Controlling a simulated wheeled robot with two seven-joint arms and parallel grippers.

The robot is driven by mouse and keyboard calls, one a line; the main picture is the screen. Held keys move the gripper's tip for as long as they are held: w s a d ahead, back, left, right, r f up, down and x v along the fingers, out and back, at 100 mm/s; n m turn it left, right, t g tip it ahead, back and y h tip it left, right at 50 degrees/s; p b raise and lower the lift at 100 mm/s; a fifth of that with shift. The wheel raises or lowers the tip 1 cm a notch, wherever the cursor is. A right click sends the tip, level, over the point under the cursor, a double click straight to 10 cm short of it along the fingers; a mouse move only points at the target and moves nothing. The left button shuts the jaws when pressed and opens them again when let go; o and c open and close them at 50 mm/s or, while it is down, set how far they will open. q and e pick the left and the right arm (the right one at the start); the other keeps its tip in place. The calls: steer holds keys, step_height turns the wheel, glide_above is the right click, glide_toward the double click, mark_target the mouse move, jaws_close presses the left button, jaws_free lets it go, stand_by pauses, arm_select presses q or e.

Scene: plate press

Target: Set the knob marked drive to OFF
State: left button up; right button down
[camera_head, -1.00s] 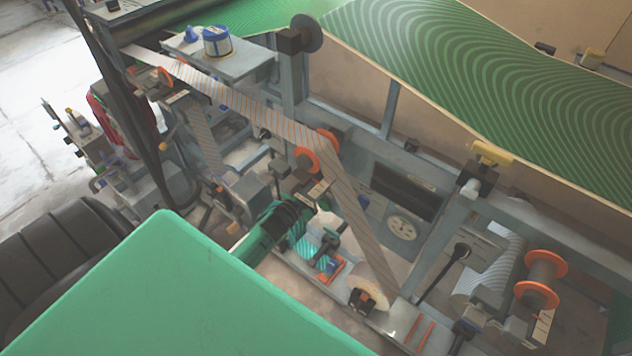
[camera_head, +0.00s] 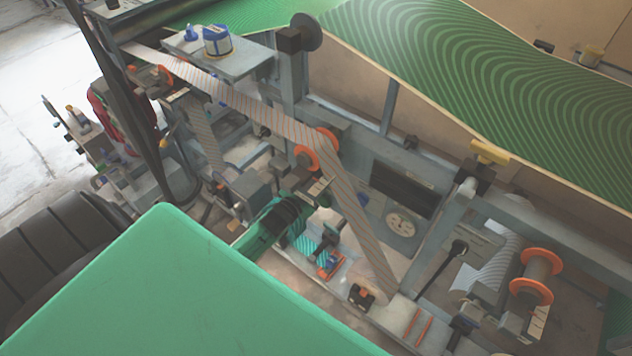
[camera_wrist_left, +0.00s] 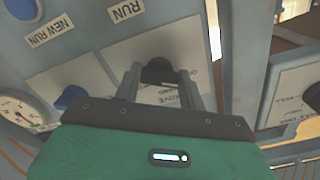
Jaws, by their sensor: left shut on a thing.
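A black knob (camera_wrist_left: 158,71) sits on a pale plate (camera_wrist_left: 150,92) in the left wrist view. My left gripper (camera_wrist_left: 160,76) is shut on it, with one finger on each side. Small lettering on the plate beside the right finger is partly covered and too blurred to read for sure. In the head view my left gripper (camera_head: 312,190) reaches from the green forearm to the machine's frame, and the knob cannot be made out there. My right gripper is not in view.
In the left wrist view a blue knob (camera_wrist_left: 71,97) and a round gauge (camera_wrist_left: 20,112) lie to the left. Labels RUN (camera_wrist_left: 127,12) and NEW RUN (camera_wrist_left: 49,31) are above. In the head view a striped paper web (camera_head: 350,205) and an orange-flanged reel (camera_head: 537,275) are to the right.

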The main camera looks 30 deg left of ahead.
arm_select(q)
steer(key=o, duration=1)
steer(key=shift+s, duration=0.1)
steer(key=shift+s+a+b, duration=0.2)
steer(key=shift+s, duration=2.1)
steer(key=shift+s+a+b, duration=0.15)
steer(key=shift+s+b, duration=0.05)
steer(key=shift+s, duration=2.05)
steer(key=shift+s+a+b, duration=0.2)
steer(key=shift+s, duration=2.1)
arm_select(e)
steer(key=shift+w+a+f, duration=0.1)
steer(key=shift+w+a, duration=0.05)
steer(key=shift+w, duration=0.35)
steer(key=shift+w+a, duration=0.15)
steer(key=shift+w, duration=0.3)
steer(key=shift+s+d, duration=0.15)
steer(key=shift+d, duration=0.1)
